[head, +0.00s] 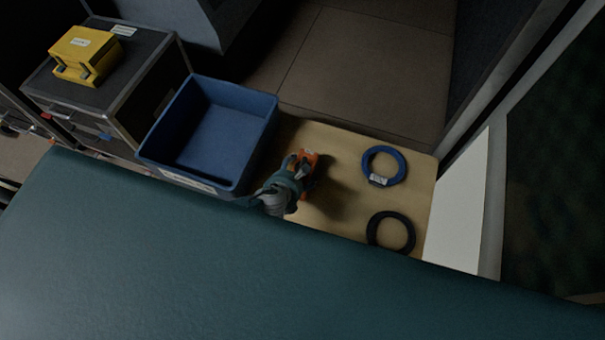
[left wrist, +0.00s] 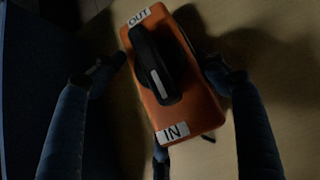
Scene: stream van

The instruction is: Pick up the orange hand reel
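The orange hand reel (left wrist: 183,72) lies between the fingers of my left gripper (left wrist: 165,75) in the left wrist view. It has a black handle and white labels reading OUT and IN. Two fingers flank its long sides with their tips at or very near its edges, and a third is by the IN end. Whether they press on it, I cannot tell. In the head view the reel (head: 309,157) is partly hidden under my left gripper (head: 299,170), over the tan board (head: 335,142). Whether it rests on the board is unclear. My right gripper is not in view.
A blue bin (head: 262,112), empty, stands left of the reel. A blue cable coil (head: 402,160) and a black coil (head: 371,228) lie to its right on the board. A yellow case (head: 85,50) sits on a dark cabinet. A teal surface (head: 200,270) fills the foreground.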

